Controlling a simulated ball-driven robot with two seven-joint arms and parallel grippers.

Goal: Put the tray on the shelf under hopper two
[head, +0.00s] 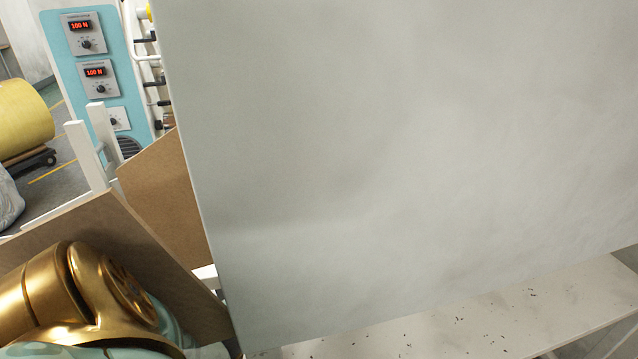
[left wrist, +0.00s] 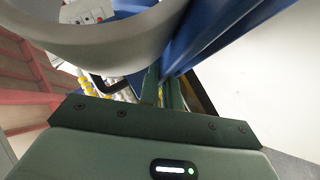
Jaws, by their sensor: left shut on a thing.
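In the left wrist view my left gripper (left wrist: 162,88) is shut on a blue thing with long straight edges (left wrist: 215,35), which seems to be the tray. Only part of it shows, running to the upper right. In the head view my gold left arm is at the lower left; its gripper and the tray are out of that view. A pale ledge (head: 480,322) with small dark specks lies low at the right; I cannot tell whether it is the shelf. No hopper can be made out. My right gripper is not in view.
A large grey panel (head: 400,150) fills most of the head view. Brown boards (head: 165,190) and a white frame (head: 90,155) stand left of it. Behind are a teal control panel (head: 75,75) and a yellow roll (head: 22,118). A grey curved rim (left wrist: 95,45) is close above my left gripper.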

